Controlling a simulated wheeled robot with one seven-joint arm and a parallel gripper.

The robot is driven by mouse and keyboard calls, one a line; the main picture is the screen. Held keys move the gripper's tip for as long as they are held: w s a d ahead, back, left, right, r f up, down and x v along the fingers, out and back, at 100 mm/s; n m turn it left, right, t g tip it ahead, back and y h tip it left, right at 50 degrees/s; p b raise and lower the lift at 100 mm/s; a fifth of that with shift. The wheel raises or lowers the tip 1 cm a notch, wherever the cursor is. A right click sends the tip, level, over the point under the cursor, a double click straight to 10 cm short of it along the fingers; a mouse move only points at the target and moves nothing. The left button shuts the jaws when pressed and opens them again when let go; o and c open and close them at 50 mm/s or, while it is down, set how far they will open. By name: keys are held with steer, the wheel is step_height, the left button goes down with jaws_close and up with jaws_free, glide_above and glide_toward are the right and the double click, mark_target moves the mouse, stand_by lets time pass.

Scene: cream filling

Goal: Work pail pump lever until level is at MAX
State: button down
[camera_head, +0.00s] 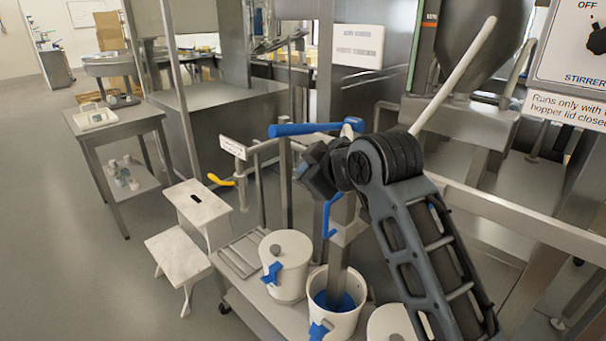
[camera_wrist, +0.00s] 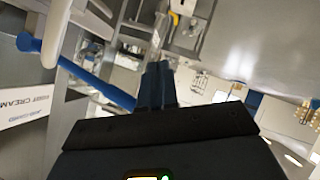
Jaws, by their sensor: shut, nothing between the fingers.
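The blue pump lever (camera_head: 305,129) lies nearly level at the top of the pump column in the head view. In the wrist view the lever (camera_wrist: 85,72) runs diagonally to the left of the fingers. My gripper (camera_wrist: 157,75) is shut and empty, with its fingertips apart from the lever in the picture. In the head view the dark gripper body is just below the lever, and its fingertips are hard to make out. The white pail (camera_head: 320,325) under the column holds blue material (camera_head: 347,301). I cannot read a level or MAX mark.
A lidded white pail (camera_head: 288,282) stands left of the open one, and another white pail (camera_head: 392,324) is partly behind my arm. A white step stool (camera_head: 180,262) and a steel table (camera_head: 120,122) stand left. A rail (camera_head: 510,212) runs right.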

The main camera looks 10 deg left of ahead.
steer(key=v, duration=0.6)
steer(key=shift+r, duration=0.2)
stand_by(1.3)
steer(key=s+d+f+m+t+h, duration=0.15)
steer(key=s+d+f+m, duration=0.35)
steer(key=s+f, duration=0.5)
steer(key=s+d+f+m+t+h, duration=0.15)
steer(key=s+d+f+m, duration=0.35)
steer(key=s+f, duration=0.55)
steer(key=s+d+f+m+t+h, duration=0.1)
steer(key=s+d, duration=0.3)
steer(key=s, duration=0.3)
steer(key=s+d+f+m+h, duration=0.1)
steer(key=s+d, duration=0.3)
steer(key=s, duration=0.3)
steer(key=s+d+r+h, duration=0.1)
steer(key=s+d+r, duration=0.1)
steer(key=s, duration=0.5)
steer(key=s+d+r+m+t, duration=0.1)
steer(key=s+d+r, duration=0.2)
steer(key=s+r, duration=0.2)
steer(key=s, duration=0.2)
steer(key=shift+s+d+h, duration=0.25)
steer(key=shift+d+h, duration=0.05)
steer(key=shift+h, duration=0.1)
steer(key=shift+r, duration=0.1)
